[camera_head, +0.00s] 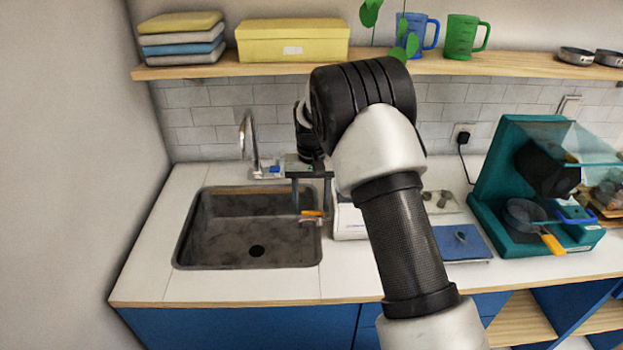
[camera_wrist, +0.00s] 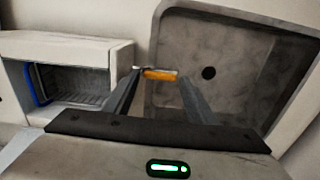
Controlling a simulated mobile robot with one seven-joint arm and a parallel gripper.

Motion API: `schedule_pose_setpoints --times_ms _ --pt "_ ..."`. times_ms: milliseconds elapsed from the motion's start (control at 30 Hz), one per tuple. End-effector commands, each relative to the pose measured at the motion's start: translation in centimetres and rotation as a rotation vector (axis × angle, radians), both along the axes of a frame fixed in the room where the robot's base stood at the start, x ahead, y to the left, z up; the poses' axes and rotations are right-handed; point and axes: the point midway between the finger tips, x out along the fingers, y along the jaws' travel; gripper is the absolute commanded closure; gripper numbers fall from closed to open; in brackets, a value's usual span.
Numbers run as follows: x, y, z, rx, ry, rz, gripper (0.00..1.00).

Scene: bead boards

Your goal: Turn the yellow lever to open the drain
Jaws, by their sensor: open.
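The yellow-orange lever (camera_head: 312,213) is at the right edge of the sink (camera_head: 190,235), near its upper rim. In the wrist view the lever (camera_wrist: 160,75) lies crosswise between the fingertips, with a grey metal part at its left end. My gripper (camera_head: 311,206) is open, its fingers pointing down, one on each side of the lever. I cannot tell whether either finger touches it. The sink basin looks empty, and its dark round drain hole (camera_head: 256,251) shows; the drain (camera_wrist: 209,73) is also in the wrist view.
A white box (camera_head: 347,223) stands just right of the sink; in the wrist view its open side (camera_wrist: 70,85) shows. A chrome faucet (camera_head: 246,138) stands behind the basin. Right are a blue board (camera_head: 455,245) and a teal machine (camera_head: 495,185). A shelf (camera_head: 300,65) crosses above.

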Motion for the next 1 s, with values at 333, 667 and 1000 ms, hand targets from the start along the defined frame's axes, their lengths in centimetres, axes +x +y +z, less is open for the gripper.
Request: schedule_pose_setpoints --times_ms 333,667,1000 --pt "0.1 0.0 8.0 0.001 -0.006 -0.001 0.48" --pt "0.1 0.0 14.8 0.001 -0.004 -0.001 0.48" --pt "0.0 0.0 16.5 0.000 -0.002 -0.001 0.48"
